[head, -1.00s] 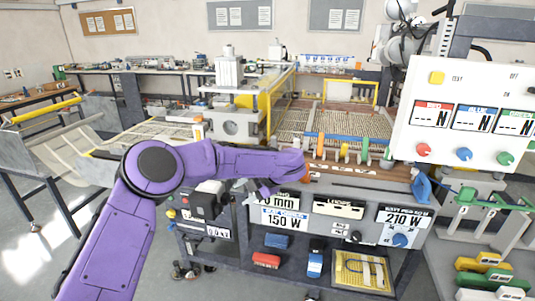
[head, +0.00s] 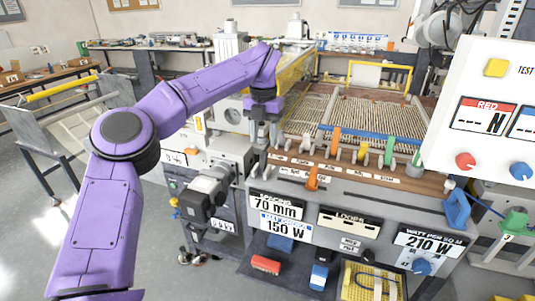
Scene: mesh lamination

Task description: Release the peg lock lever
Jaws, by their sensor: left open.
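A small orange lever (head: 313,179) sticks down at the front edge of the machine, below the wooden label strip. I cannot tell for sure that it is the peg lock lever. Behind it a row of pegs stands by the blue bar: an orange one (head: 336,141), a yellow one (head: 363,152) and a green one (head: 389,151). My left gripper (head: 260,165) points down at the machine's left front corner, left of the orange lever and apart from it. It is open, with nothing seen between its fingers. My right gripper is not in view.
The mesh bed (head: 350,115) lies behind the pegs. A white control panel (head: 485,110) stands at the right. A blue bracket (head: 456,209) sits at the machine's front right. A dark motor-like unit (head: 205,195) juts out below my left arm. A yellow tray (head: 368,283) sits low in front.

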